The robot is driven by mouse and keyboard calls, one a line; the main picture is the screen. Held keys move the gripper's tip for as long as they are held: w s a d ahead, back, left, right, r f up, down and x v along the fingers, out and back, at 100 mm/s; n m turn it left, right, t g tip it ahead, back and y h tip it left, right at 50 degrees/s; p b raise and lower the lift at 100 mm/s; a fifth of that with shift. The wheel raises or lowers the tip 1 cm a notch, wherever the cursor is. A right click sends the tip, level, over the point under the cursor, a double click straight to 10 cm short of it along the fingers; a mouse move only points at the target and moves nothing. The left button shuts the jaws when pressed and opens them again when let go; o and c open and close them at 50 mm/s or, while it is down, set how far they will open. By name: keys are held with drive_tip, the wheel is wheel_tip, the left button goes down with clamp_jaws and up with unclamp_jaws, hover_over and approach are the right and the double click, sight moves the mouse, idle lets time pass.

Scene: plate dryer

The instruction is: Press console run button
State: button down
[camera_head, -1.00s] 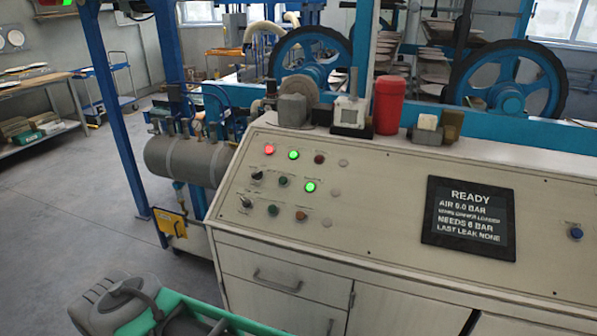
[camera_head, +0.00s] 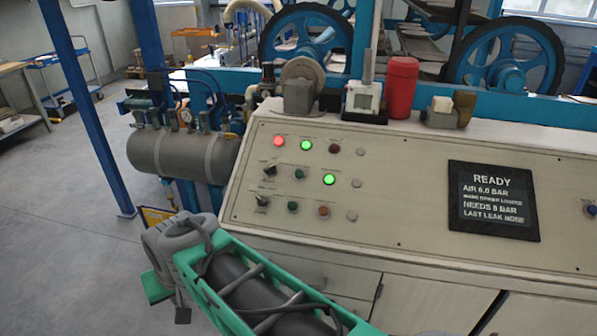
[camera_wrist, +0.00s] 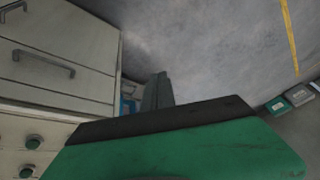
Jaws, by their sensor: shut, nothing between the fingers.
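The beige console (camera_head: 400,170) carries a sloped panel. Its upper left has a lit red lamp (camera_head: 279,141), two lit green lamps (camera_head: 306,145) (camera_head: 329,179), two dark green buttons (camera_head: 301,174) (camera_head: 292,207), an orange button (camera_head: 323,210) and two black knobs (camera_head: 269,169) (camera_head: 262,200). A blue button (camera_head: 590,209) sits at the right edge of the view. The labels are too small to read, so I cannot tell which button is run. My gripper (camera_wrist: 157,88) is shut and empty in the wrist view, apart from the panel, with green buttons (camera_wrist: 33,141) at lower left.
A dark screen (camera_head: 492,200) reads READY. A red cylinder (camera_head: 401,87) and small devices stand on the console's top ledge. A grey tank (camera_head: 182,155) and a blue post (camera_head: 88,105) stand left. Drawers (camera_wrist: 60,60) lie below the panel. Floor (camera_head: 60,220) at left is clear.

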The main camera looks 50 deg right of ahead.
sight(299, 174)
drive_tip(key=w+d+r+m+t+h+p, duration=0.1)
drive_tip(key=w+d+r+m+t, duration=0.15)
drive_tip(key=d+m, duration=0.35)
drive_tip(key=w+d+r+m+t+h+p, duration=0.1)
drive_tip(key=w+d+r+m+p, duration=0.15)
drive_tip(key=d, duration=0.55)
drive_tip(key=w+d+r+m+t+h+p, duration=0.1)
drive_tip(key=w+d+r+m, duration=0.15)
drive_tip(key=d+m, duration=0.45)
drive_tip(key=s+d+r+m+t+h+p, duration=0.1)
drive_tip(key=d+m, duration=0.4)
drive_tip(key=d, duration=0.5)
drive_tip(key=s+d+r+m+t+h+p, duration=0.1)
drive_tip(key=s+d+r+m+h, duration=0.3)
drive_tip(key=d, duration=0.6)
drive_tip(key=shift+s+d+m+h, duration=0.2)
drive_tip(key=shift+s+m+h, duration=0.1)
drive_tip(key=shift+s+m, duration=0.7)
drive_tip(key=d+f+b, duration=0.1)
drive_tip(key=f+b, duration=0.1)
drive_tip(key=w+d+f+b, duration=0.1)
drive_tip(key=f, duration=0.1)
drive_tip(key=d+f+b, duration=0.1)
drive_tip(key=f+b, duration=0.1)
drive_tip(key=shift+w+d+f+b, duration=0.2)
drive_tip(key=shift+w+f+b, duration=0.1)
drive_tip(key=shift+f+b, duration=0.05)
drive_tip(key=shift+w+d+f, duration=0.15)
drive_tip(key=shift+d+f, duration=0.15)
drive_tip(key=shift+f, duration=0.05)
